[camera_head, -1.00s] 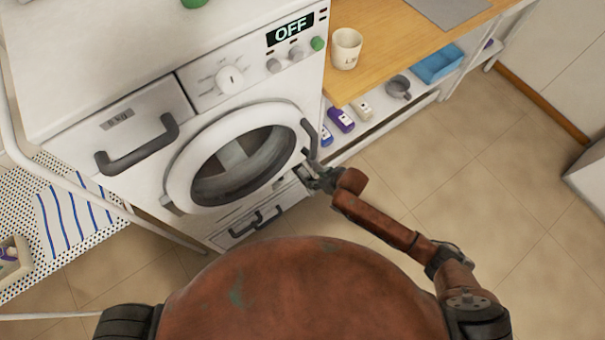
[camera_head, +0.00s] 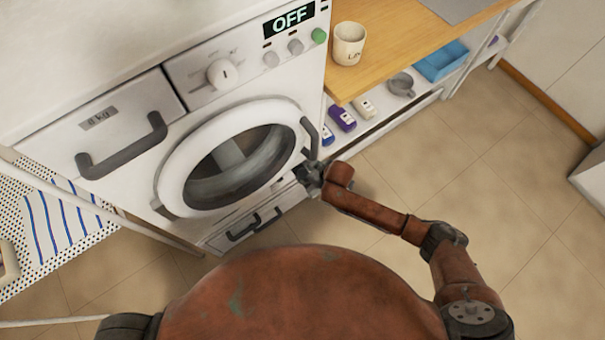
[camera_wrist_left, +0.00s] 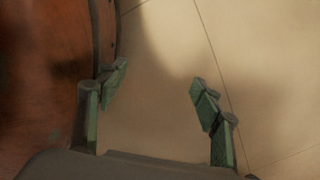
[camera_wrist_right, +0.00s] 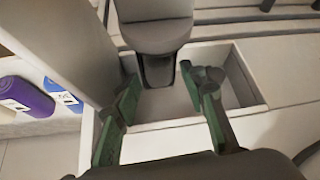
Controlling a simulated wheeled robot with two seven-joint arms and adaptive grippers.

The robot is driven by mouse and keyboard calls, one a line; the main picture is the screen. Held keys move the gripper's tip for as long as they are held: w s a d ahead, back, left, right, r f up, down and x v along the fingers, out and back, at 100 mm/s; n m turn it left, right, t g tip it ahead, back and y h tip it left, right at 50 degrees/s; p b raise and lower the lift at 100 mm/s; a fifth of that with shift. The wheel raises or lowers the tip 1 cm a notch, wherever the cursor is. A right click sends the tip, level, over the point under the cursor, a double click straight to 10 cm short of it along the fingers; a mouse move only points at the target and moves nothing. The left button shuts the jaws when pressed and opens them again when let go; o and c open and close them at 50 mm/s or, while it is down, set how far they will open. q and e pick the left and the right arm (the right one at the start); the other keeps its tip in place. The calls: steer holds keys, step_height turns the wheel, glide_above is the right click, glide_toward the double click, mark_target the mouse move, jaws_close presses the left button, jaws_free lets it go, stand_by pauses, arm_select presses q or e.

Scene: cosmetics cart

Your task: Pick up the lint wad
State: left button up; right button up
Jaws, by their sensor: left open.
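I cannot make out the lint wad for certain. In the right wrist view a small grey rounded lump (camera_wrist_right: 212,75) shows beside the right-hand finger, over an open white compartment (camera_wrist_right: 247,80). I cannot tell whether it is lint or part of the finger. My right gripper (camera_wrist_right: 158,82) has its green fingers apart, with a grey handle end (camera_wrist_right: 155,40) showing between and beyond them. In the head view my right gripper (camera_head: 310,177) is at the washing machine's (camera_head: 130,185) lower right front, below the door handle. My left gripper (camera_wrist_left: 155,82) is open and empty above the floor.
The round washer door (camera_head: 172,175) is closed, with its handle (camera_head: 310,133) close above my right gripper. A cup (camera_head: 349,44) stands on the wooden counter (camera_head: 385,30). Floor at right is clear.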

steer(key=shift+w+a+f, duration=0.2)
steer(key=shift+f, duration=0.25)
arm_select(q)
steer(key=shift+w+d+r, duration=0.1)
steer(key=shift+w+r, duration=0.05)
steer(key=shift+w, duration=0.5)
arm_select(e)
steer(key=c, duration=0.6)
steer(key=shift+r, duration=0.1)
steer(key=shift+c, duration=0.2)
